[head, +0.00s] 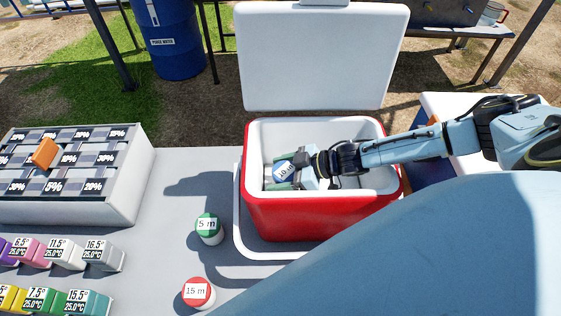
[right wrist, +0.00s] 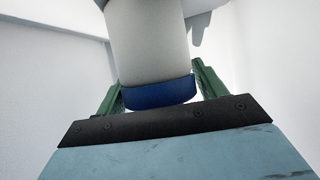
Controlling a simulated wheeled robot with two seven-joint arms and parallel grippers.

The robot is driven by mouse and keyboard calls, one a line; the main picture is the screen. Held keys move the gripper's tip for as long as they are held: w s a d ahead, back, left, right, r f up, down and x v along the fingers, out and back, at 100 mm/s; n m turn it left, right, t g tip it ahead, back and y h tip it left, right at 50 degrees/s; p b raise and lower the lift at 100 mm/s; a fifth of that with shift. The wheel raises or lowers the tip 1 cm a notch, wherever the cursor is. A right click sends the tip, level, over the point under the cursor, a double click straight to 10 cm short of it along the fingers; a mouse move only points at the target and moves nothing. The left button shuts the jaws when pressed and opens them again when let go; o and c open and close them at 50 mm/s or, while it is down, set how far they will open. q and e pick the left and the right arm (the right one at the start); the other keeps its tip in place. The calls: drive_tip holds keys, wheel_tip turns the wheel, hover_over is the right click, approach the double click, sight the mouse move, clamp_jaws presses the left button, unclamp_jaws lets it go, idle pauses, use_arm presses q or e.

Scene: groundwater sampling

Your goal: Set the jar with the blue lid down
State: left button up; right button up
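The jar with the blue lid (head: 284,171), marked 10 m, is inside the red and white cooler (head: 300,218), towards its left side. My right gripper (head: 283,176) reaches into the cooler from the right, and its green fingers are shut on the jar. In the right wrist view, the blue lid (right wrist: 158,94) and pale jar body (right wrist: 148,45) sit between the two fingers (right wrist: 157,92), which look in contact with both sides. The jar's base is hidden in the head view; I cannot tell whether it touches the cooler floor. My left gripper is not in view.
The cooler's white lid (head: 310,60) stands open behind. A green-lidded jar (head: 209,229) and a red-lidded jar (head: 198,293) stand on the grey table (head: 165,250), left of the cooler. Labelled blocks and a grey rack (head: 120,195) fill the far left.

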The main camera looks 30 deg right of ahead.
drive_tip(key=shift+o, duration=1.4)
drive_tip(key=shift+r, duration=0.2)
drive_tip(key=v, duration=0.6)
drive_tip(key=shift+s+d, duration=0.1)
drive_tip(key=shift+d, duration=0.05)
drive_tip(key=shift+s+d+r, duration=0.35)
